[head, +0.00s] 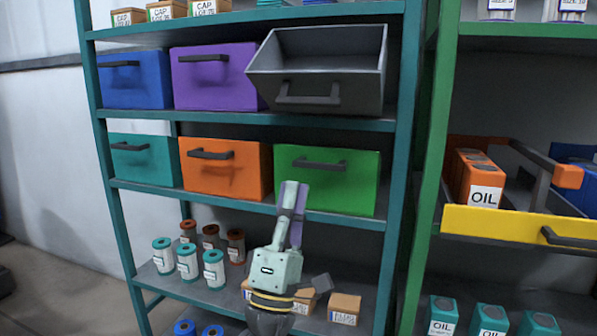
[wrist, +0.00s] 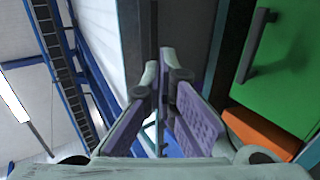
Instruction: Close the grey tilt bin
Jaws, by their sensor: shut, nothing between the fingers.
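The grey tilt bin (head: 345,93) is on the upper shelf at the right in the head view. It is tipped forward and open: its inside shows, and its front with the dark handle (head: 308,95) leans out past its neighbours. My gripper (head: 293,190) is below it, in front of the green bin, apart from the grey bin. Its purple-padded fingers point up and are shut with nothing between them. The wrist view shows the fingers (wrist: 165,82) close up. I cannot tell whether the dark grey surface behind them is the bin.
Blue (head: 135,78) and purple (head: 213,76) bins stand left of the grey one. Teal (head: 145,162), orange (head: 225,168) and green (head: 327,180) bins fill the row below, all upright. Cans and small boxes stand lower. A yellow drawer (head: 510,223) sticks out at the right.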

